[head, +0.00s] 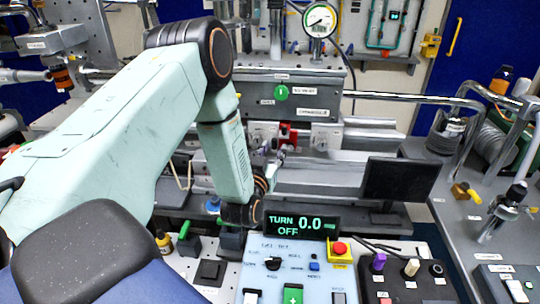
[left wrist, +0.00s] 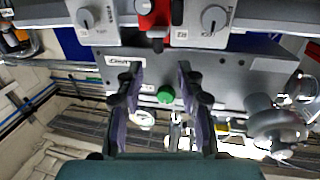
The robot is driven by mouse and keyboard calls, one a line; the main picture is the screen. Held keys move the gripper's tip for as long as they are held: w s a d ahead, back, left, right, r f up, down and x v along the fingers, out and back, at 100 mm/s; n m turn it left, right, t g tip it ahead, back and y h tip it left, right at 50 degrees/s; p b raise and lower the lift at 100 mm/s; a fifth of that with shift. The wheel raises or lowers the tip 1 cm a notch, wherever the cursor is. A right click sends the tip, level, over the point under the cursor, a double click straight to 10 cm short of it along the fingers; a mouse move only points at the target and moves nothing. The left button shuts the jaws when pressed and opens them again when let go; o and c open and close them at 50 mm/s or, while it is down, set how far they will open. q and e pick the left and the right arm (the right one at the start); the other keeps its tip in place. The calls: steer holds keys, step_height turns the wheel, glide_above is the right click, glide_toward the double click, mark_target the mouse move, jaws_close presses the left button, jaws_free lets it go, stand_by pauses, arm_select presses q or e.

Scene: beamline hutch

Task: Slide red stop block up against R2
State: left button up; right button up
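The red stop block (head: 288,134) sits on the rail of the bench, between two light grey blocks with knobs. The right block (head: 325,137) stands apart from it, with a gap; the left block (head: 262,132) is closer, partly behind my gripper. In the left wrist view the red block (left wrist: 153,14) is at the top edge, between the knobbed blocks (left wrist: 95,22) and (left wrist: 203,20). My right gripper is not in view.
A grey panel with a green button (head: 281,92) stands behind the rail. A dark monitor (head: 398,180) stands right of my gripper.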

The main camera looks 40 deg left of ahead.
arm_select(q)
steer(key=shift+v, duration=1.15)
steer(key=shift+w, duration=0.1)
